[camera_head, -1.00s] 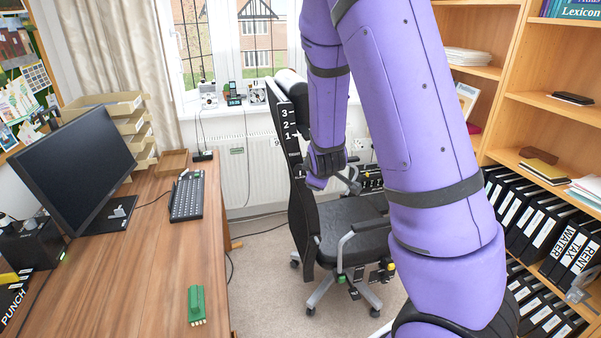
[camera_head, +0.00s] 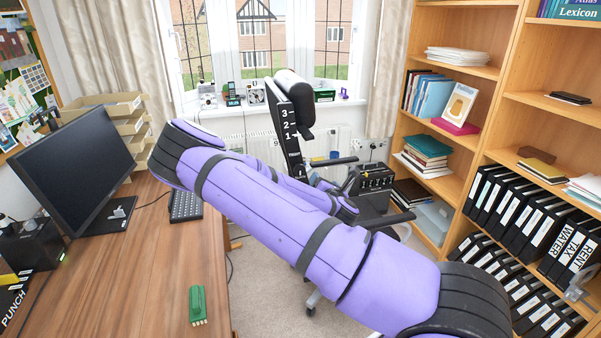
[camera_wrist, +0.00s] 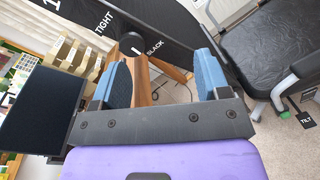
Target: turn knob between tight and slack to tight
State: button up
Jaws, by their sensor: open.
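The knob (camera_wrist: 130,43) is a dark round knob with a small pale mark, on the black chair back between the words TIGHT and SLACK in the wrist view. Which word the mark points at is too small to tell. My gripper (camera_wrist: 162,60) is open and empty, with blue pads. The knob lies beyond the fingertips, nearer the left finger, apart from both.
A bookshelf (camera_head: 480,120) with binders is at right. Chair armrests (camera_head: 335,161) jut out near my gripper. Carpet shows between desk and shelf.

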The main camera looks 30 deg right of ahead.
aim_at(301, 171)
jog(key=w+n+y, duration=0.1)
jog(key=w+n, duration=0.1)
jog(key=w, duration=0.1)
jog(key=w+a+n+t+y, duration=0.1)
jog(key=w+n, duration=0.2)
jog(key=w, duration=0.1)
jog(key=w+n+t+y, duration=0.1)
jog(key=w+n+y, duration=0.1)
jog(key=w, duration=0.2)
jog(key=shift+w+a+f, duration=0.2)
jog(key=shift+a+f, duration=0.05)
jog(key=shift+f, duration=0.05)
jog(key=c, duration=0.9)
